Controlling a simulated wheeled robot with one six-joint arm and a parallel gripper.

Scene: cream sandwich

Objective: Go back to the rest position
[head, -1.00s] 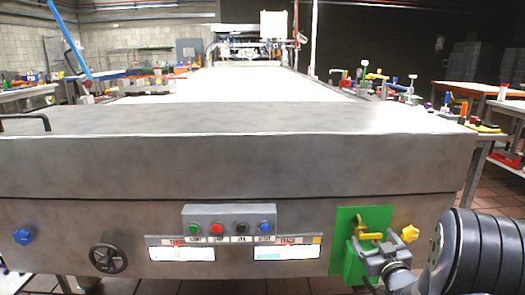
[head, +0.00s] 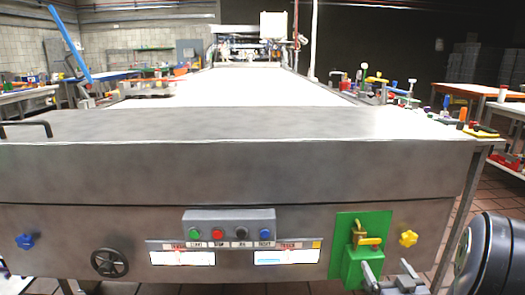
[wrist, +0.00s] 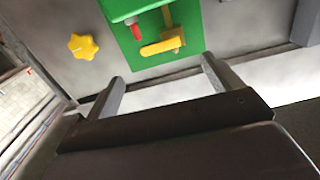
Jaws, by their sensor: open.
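My gripper (head: 388,277) is at the lower right of the head view, open and empty. It is in front of and below the green plate (head: 343,228) with its green box and yellow-handled brass valve (head: 369,241). In the wrist view my gripper (wrist: 163,78) shows two spread fingers with nothing between them. The yellow handle (wrist: 163,47) lies beyond the fingertips, apart from them as far as I can see. A red-tipped part (wrist: 136,28) shows beside it.
A steel machine front (head: 120,170) fills the view. It carries a button box (head: 230,222), a black handwheel (head: 109,263), a blue knob (head: 25,241) and a yellow knob (head: 408,238). Side tables stand left and right. Tiled floor shows at the right.

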